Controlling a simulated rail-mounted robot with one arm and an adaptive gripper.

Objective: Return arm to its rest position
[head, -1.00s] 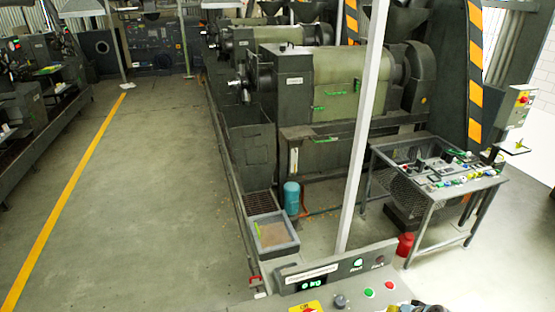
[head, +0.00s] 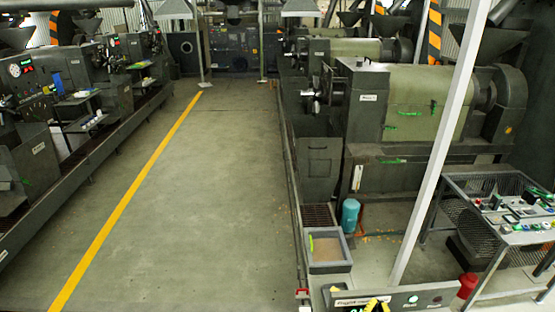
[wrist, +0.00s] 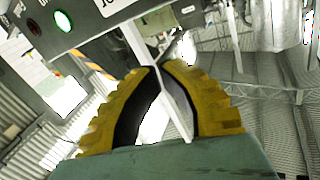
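My gripper (wrist: 161,68) shows in the wrist view with two curved, ridged yellow-and-black fingers. Their tips lean in close together, and nothing is held between them. A white post shows behind the gap. In the head view only the yellow fingers of my gripper (head: 377,304) show at the bottom edge, in front of the control panel (head: 400,299). The rest of my arm is out of the head view.
A slanted white post (head: 438,150) stands right of centre. Screw expellers (head: 415,105) line the right side. A mesh-sided table (head: 490,237) with small parts stands at right. A grey bin (head: 328,249) sits by the open floor aisle (head: 200,210).

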